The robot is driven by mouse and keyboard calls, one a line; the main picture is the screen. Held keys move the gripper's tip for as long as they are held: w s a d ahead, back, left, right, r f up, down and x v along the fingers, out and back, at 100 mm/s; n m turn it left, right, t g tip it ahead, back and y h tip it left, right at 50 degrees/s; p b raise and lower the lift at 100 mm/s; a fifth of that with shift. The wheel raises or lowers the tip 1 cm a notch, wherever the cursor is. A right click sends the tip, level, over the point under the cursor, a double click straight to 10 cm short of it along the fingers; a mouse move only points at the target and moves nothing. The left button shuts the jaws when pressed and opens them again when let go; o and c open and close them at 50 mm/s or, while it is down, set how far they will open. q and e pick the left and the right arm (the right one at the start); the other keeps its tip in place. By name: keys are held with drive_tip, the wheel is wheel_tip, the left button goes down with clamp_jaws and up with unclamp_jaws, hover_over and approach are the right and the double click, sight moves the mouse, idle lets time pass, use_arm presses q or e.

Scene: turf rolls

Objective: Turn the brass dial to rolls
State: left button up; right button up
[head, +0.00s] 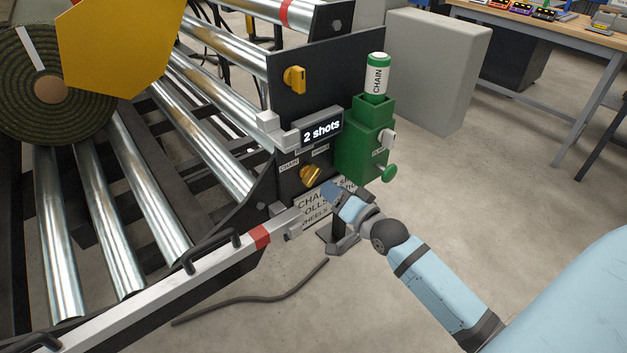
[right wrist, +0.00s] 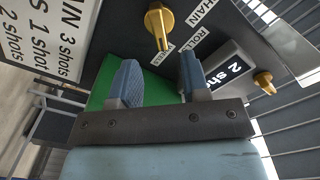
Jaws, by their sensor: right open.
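The brass dial (head: 311,175) is on the dark front panel of the machine, below the "2 shots" display (head: 322,132). In the right wrist view the dial (right wrist: 160,22) is just beyond my fingertips, its narrow end beside a small label that seems to read WHEELS. The ROLLS label (right wrist: 203,41) and a CHAIN label lie to its right there. My right gripper (head: 331,188) is open close to the dial; its two blue fingers (right wrist: 158,78) are apart with nothing between them, not touching the dial. My left gripper is not in view.
A yellow knob (head: 294,79) sits higher on the panel. A green box (head: 362,140) with a CHAIN canister (head: 376,76) stands right of the dial. A white sign (head: 312,208) is behind my right gripper. A rail with black handles (head: 210,250) runs along the roller bed.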

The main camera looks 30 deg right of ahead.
sight(316, 177)
drive_tip(key=w, duration=0.2)
drive_tip(key=w+b, duration=0.1)
drive_tip(key=w, duration=0.3)
drive_tip(key=shift+a+f, duration=0.1)
drive_tip(key=shift+a, duration=0.15)
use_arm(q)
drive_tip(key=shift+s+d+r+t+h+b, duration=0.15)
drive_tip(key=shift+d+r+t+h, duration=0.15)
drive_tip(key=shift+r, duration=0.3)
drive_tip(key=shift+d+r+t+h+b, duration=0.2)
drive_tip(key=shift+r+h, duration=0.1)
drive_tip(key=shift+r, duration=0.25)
use_arm(e)
drive_tip(key=shift+w, duration=0.7)
drive_tip(key=shift+c, duration=0.4)
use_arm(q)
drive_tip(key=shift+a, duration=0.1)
use_arm(e)
clamp_jaws()
